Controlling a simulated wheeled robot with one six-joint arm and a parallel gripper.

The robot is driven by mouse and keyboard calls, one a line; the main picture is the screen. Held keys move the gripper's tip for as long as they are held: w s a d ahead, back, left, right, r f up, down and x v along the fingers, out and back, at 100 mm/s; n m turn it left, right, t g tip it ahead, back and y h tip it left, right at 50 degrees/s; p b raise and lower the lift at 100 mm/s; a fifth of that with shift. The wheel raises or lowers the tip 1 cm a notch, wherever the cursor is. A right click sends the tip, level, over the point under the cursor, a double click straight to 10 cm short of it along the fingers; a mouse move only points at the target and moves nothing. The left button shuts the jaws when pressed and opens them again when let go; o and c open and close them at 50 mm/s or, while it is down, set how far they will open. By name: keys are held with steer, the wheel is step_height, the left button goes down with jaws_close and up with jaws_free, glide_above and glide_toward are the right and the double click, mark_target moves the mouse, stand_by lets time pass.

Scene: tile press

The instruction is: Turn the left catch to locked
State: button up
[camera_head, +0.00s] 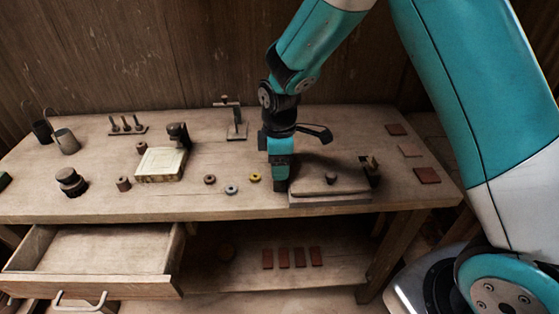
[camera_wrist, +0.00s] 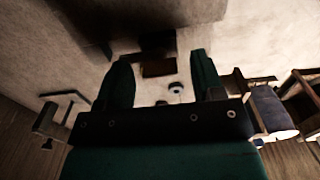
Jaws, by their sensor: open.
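The tile press is a low wooden block with a flat lid (camera_head: 328,180) and a small round knob (camera_head: 331,177), near the table's front edge. My gripper (camera_head: 280,186) points down at the press's left end, and its lower part hides the left catch in the head view. In the wrist view my gripper (camera_wrist: 160,70) has its two fingers wide apart. A brown block (camera_wrist: 158,67) with a dark part above it lies between the fingertips; it may be the left catch, but I cannot tell its turn or any contact. The right catch (camera_head: 373,163) shows a yellowish top.
A yellow ring (camera_head: 255,177), a blue-grey ring (camera_head: 231,190) and a brown ring (camera_head: 210,179) lie left of my gripper. A small stand (camera_head: 236,130) is behind. Reddish tiles (camera_head: 427,175) lie at the right. An open drawer (camera_head: 95,250) juts out at front left.

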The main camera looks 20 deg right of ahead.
steer(key=c, duration=0.9)
steer(key=shift+c, duration=0.2)
steer(key=m, duration=0.3)
steer(key=shift+r+m, duration=0.1)
steer(key=shift+m, duration=0.3)
steer(key=m, duration=0.3)
steer(key=shift+m+p, duration=0.3)
steer(key=shift+p, duration=0.1)
steer(key=m, duration=0.3)
steer(key=shift+m, duration=2.2)
